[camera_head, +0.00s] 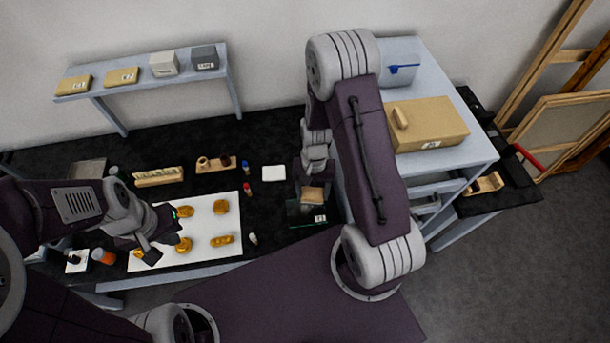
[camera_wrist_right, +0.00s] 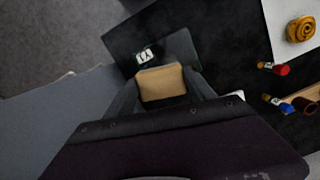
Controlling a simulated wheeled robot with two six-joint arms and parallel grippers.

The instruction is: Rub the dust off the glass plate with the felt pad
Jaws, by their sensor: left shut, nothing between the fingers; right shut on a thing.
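The felt pad is a tan block (camera_head: 313,195), held between the fingers of my right gripper (camera_head: 312,188). In the right wrist view the pad (camera_wrist_right: 162,83) sits between the two dark fingertips. The glass plate (camera_head: 298,212) is a dark, greenish sheet with a white label on the black bench top. The plate also shows in the right wrist view (camera_wrist_right: 183,47), with the pad over its near part. I cannot tell whether pad and plate touch, nor make out dust. My left gripper (camera_head: 160,248) is shut and empty over the white board.
The white board (camera_head: 205,222) carries several gilt ornaments (camera_head: 220,207). A white pad (camera_head: 273,173), small bottles (camera_head: 248,188) and a wooden holder (camera_head: 215,165) lie behind. A grey cabinet (camera_head: 468,150) with a cardboard box (camera_head: 430,122) stands right of the plate, close to my right arm.

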